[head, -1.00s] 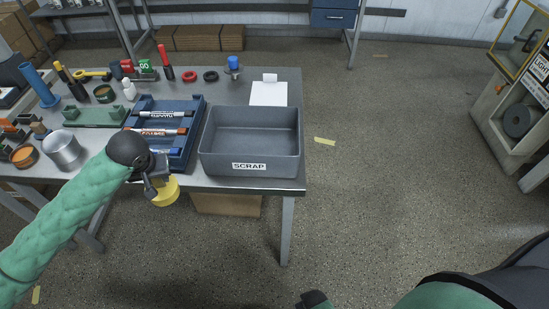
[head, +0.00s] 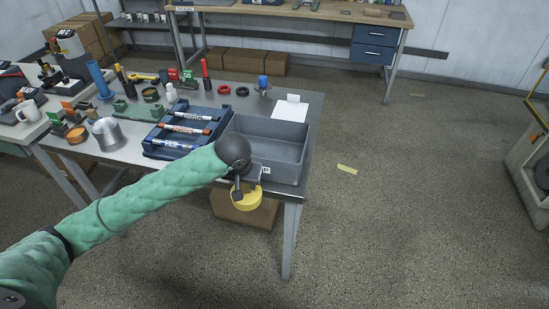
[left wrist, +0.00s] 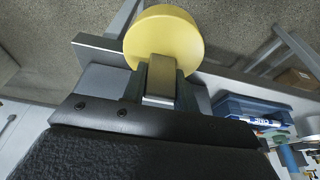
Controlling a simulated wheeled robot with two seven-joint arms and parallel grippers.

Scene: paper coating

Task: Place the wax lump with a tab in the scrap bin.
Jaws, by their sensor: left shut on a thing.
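The wax lump (head: 246,199) is a yellow disc with a tab. It also shows in the left wrist view (left wrist: 163,38), where its tab sits between the jaws. My left gripper (head: 247,183) is shut on the tab and holds the lump in front of the scrap bin, by the table's front edge. The scrap bin (head: 285,133) is an open grey box at the table's right end. It looks empty where its inside shows. My left arm and gripper hide its front left part and most of its label. My right gripper is out of view.
A blue tray (head: 166,148) with several markers stands directly left of the bin. A white sheet (head: 290,110) lies behind the bin. A metal cup (head: 107,134) and other small items stand further left.

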